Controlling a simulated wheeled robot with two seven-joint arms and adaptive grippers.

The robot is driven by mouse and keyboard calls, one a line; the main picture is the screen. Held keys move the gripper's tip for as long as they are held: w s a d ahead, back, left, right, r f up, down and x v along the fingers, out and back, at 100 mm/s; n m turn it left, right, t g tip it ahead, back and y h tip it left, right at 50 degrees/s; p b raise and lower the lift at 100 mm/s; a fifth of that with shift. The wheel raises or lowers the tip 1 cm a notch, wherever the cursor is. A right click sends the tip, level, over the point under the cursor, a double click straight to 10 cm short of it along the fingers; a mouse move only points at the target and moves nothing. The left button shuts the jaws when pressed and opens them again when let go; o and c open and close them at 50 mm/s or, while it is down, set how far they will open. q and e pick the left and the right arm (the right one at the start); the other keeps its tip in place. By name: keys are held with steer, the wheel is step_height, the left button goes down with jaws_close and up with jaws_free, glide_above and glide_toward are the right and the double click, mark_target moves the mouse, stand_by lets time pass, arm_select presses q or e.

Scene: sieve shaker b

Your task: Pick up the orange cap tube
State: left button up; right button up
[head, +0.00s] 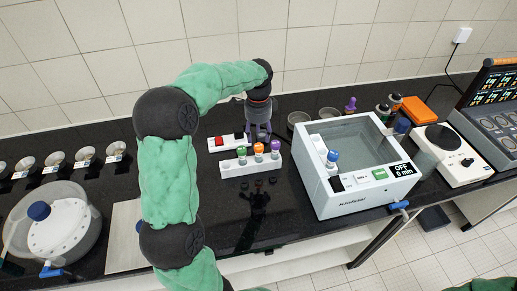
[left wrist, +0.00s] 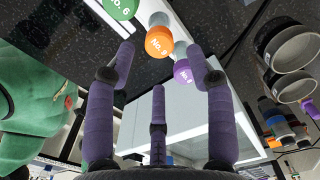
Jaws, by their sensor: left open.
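The orange cap tube (head: 258,148) stands in a white rack (head: 250,168), between a green cap tube (head: 241,152) and a purple cap tube (head: 275,147). In the left wrist view its orange cap (left wrist: 160,42) shows ahead of the fingertips, with the green cap (left wrist: 120,8) and purple cap (left wrist: 183,72) on either side. My left gripper (head: 258,136) has purple fingers. It is open and empty, just behind and above the rack. The fingers appear spread around the line to the orange cap, apart from it. My right gripper is not in view.
A white water bath (head: 350,196) with a blue-capped tube (head: 332,158) stands right of the rack. A red-buttoned white block (head: 219,142) lies behind the rack. A round white-lidded vessel (head: 62,235) stands at left. The black counter in front of the rack is clear.

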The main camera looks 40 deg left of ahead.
mark_target(259, 152)
arm_select(q)
step_height(259, 152, down, 5)
steer(key=shift+r+b, duration=0.1)
steer(key=shift+b, duration=0.35)
step_height(259, 152, down, 5)
steer(key=shift+f+b, duration=0.1)
steer(key=shift+b, duration=0.75)
steer(key=shift+d, duration=0.1)
jaws_close()
